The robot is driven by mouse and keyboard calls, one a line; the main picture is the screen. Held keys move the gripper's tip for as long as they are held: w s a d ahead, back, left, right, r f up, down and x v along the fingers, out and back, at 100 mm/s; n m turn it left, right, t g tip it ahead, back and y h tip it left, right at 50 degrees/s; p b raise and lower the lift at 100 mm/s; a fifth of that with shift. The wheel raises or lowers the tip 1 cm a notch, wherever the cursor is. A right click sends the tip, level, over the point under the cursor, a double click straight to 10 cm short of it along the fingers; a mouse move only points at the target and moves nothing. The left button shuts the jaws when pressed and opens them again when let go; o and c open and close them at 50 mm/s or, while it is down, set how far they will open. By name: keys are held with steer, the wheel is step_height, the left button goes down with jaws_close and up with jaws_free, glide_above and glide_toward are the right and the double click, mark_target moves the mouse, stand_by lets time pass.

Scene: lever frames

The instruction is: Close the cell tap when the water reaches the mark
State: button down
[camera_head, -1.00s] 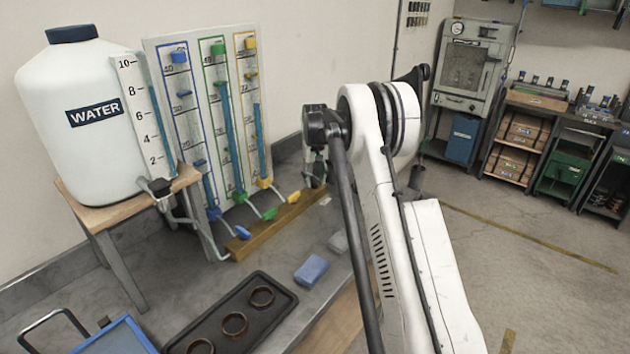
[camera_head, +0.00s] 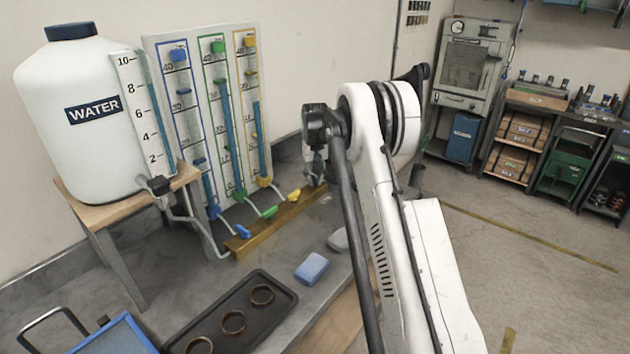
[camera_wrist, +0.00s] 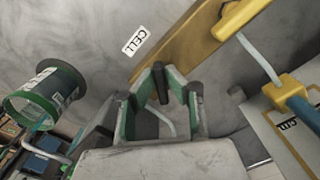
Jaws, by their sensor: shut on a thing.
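In the wrist view my gripper (camera_wrist: 166,92), with green-padded fingers, is closed around a dark lever handle (camera_wrist: 157,80) at the end of the wooden tap rail (camera_wrist: 188,40). A CELL label (camera_wrist: 135,40) lies on the bench beside it, so I take the handle as the cell tap. A clear cylinder with a green band (camera_wrist: 46,95) is at the left; its water level and mark cannot be made out. In the head view my arm hides most of the gripper and the handle at the rail's far end.
The head view shows the water tank (camera_head: 75,120) on its stand and a panel of three gauge tubes (camera_head: 208,130). Blue (camera_head: 241,231), green (camera_head: 269,212) and yellow (camera_head: 294,195) levers line the wooden rail. A black tray (camera_head: 270,318) and blue sponge (camera_head: 311,268) lie in front.

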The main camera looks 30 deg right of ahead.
steer(key=m+b, duration=0.1)
steer(key=m, duration=0.1)
steer(key=m+b, duration=0.2)
steer(key=m, duration=0.1)
steer(key=shift+w+a+f+m, duration=0.1)
steer(key=shift+a+m, duration=0.15)
steer(key=shift+m, duration=0.05)
steer(key=m+b, duration=0.2)
steer(key=m, duration=0.2)
steer(key=shift+w+a+m, duration=0.1)
steer(key=shift+w+m, duration=0.05)
steer(key=shift+m, duration=0.45)
steer(key=c, duration=1.8)
jaws_free()
step_height(320, 180, up, 12)
steer(key=shift+r, duration=0.15)
